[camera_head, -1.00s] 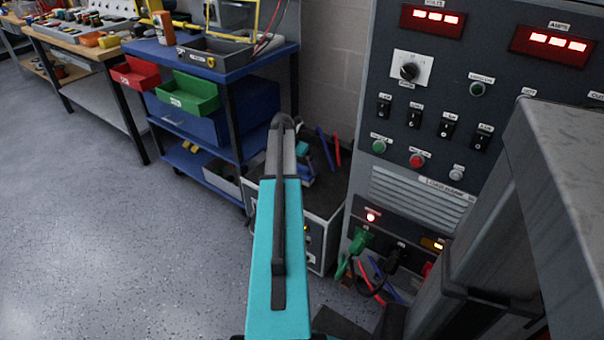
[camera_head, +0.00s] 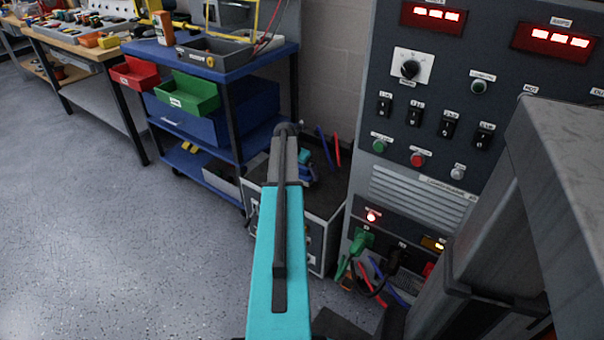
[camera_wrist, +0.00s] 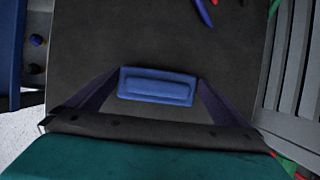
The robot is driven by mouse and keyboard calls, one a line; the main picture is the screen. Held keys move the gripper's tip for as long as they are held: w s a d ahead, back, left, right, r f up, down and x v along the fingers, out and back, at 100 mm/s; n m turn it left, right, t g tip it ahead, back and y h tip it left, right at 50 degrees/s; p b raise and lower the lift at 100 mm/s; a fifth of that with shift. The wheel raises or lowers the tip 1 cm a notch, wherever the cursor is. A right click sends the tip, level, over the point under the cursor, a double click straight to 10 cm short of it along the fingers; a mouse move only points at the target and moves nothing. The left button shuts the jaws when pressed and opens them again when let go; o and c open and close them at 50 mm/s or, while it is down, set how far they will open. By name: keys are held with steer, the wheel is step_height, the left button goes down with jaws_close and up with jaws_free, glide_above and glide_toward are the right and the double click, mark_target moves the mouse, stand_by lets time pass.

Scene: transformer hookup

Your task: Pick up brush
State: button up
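I cannot make out a clear brush in either view. My gripper (camera_head: 308,173) shows only partly in the head view, as a small blue and teal shape behind my arm over a dark-topped box. In the wrist view, a blue block (camera_wrist: 158,87) with a recessed face sits between two slanted dark-blue parts, over a plain dark surface. I cannot tell whether this block is part of my gripper or something between its fingers. The opening of the fingers is not visible.
The dark-topped box (camera_head: 323,200) stands between a blue cart (camera_head: 232,62) and a grey panel cabinet (camera_head: 440,150). Red and blue rods (camera_head: 337,150) are at its back. Cables (camera_head: 368,275) hang low at the cabinet. The floor at left is clear.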

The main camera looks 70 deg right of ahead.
mark_target(301, 167)
steer(key=c, duration=0.7)
steer(key=shift+r, duration=0.1)
steer(key=shift+c, duration=0.2)
steer(key=shift+r+p, duration=0.5)
steer(key=shift+r, duration=1.05)
steer(key=shift+a+r, duration=0.2)
steer(key=shift+a, duration=0.1)
steer(key=a+r+p, duration=0.1)
steer(key=a, duration=1.4)
steer(key=shift+s+a+r+p, duration=0.15)
steer(key=shift+s+a+p, duration=0.05)
steer(key=shift+s+p, duration=0.2)
